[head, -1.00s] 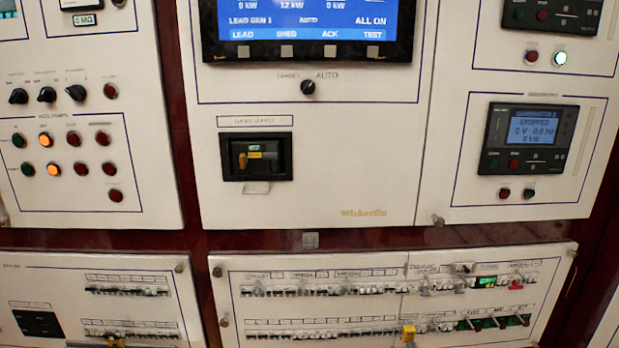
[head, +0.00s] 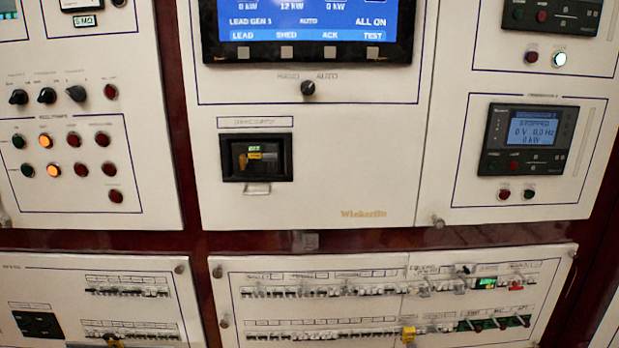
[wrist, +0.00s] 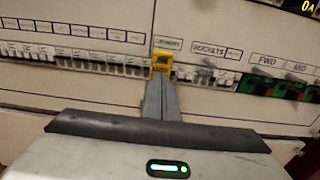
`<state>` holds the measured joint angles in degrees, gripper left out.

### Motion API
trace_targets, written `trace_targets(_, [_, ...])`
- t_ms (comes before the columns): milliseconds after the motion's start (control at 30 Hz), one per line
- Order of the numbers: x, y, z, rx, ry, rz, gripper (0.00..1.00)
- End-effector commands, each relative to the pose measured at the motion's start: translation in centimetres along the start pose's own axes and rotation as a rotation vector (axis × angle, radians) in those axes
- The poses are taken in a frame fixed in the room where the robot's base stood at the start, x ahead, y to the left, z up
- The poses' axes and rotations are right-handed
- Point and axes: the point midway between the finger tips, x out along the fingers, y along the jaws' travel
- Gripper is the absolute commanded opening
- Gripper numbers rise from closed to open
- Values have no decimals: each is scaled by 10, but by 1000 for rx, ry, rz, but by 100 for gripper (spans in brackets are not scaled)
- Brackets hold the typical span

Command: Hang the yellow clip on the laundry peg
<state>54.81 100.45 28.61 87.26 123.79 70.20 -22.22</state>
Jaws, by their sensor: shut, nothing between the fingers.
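A yellow clip (head: 408,334) is on the lower breaker row, right of the middle of the lower panel in the head view. In the wrist view a yellow clip (wrist: 162,62) is just beyond my fingertips, at the row under a small label. My gripper (wrist: 160,84) is shut, with its two grey fingers together and pointing at the clip. Whether the tips touch the clip I cannot tell. I cannot make out which peg is the laundry peg; the small labels are blurred. My gripper does not show in the head view.
The lower panel (head: 305,307) carries two rows of breakers. In the wrist view, black switches on green bases (wrist: 255,84) stand to the right of the clip. Screens and lamps fill the panels above.

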Motion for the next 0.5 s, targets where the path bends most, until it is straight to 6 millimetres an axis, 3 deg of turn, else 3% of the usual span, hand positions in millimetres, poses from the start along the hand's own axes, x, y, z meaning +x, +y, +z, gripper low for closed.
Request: trace_targets(500, [3, 0, 0, -1, 0, 0, 0])
